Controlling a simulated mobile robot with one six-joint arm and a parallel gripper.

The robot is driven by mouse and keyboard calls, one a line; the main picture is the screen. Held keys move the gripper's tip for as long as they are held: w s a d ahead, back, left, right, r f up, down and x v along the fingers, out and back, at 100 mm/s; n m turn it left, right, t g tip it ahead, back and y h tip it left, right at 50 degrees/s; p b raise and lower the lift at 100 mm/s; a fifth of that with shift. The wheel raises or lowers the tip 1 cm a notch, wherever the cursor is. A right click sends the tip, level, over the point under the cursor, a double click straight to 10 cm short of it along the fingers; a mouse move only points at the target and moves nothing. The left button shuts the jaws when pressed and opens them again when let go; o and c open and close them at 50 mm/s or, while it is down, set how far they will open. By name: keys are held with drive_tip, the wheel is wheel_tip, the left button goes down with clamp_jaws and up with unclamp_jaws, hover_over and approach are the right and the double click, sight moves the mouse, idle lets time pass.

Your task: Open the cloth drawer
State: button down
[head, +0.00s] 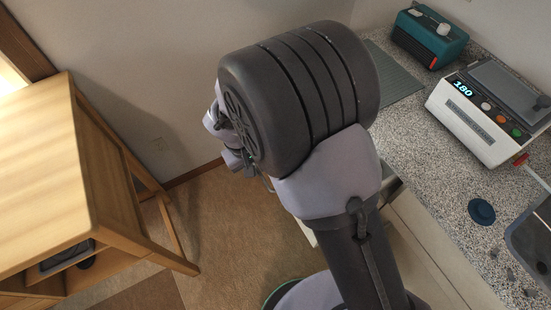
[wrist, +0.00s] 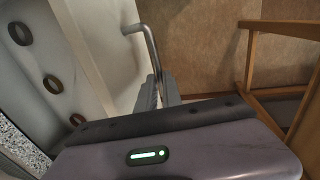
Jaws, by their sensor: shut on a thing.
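In the wrist view, my gripper (wrist: 158,88) is shut on a grey metal bar handle (wrist: 143,29). The handle stands out from a pale, off-white front (wrist: 112,45), which I take to be the cloth drawer. The fingers close around the near part of the bar, and its far bend shows above them. A pale edge (head: 310,236) shows just left of my arm, beside the counter's pale cabinet front (head: 432,250). I cannot tell how far out the drawer stands, and its inside is hidden.
A speckled counter (head: 430,160) runs along the right, bearing a white device (head: 487,118) with a lit display, a teal device (head: 430,38) and a dark blue knob-like piece (head: 481,211). A wooden table (head: 45,170) stands at left. Brown floor (head: 225,225) lies clear between.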

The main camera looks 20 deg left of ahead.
drive_tip(key=shift+s+a, duration=1.05)
drive_tip(key=shift+s, duration=0.25)
drive_tip(key=c, duration=1.5)
unclamp_jaws()
wheel_tip(320, 180, up, 17)
drive_tip(key=s+a+p, duration=0.2)
drive_tip(key=p, duration=0.4)
drive_tip(key=shift+s+p, duration=0.3)
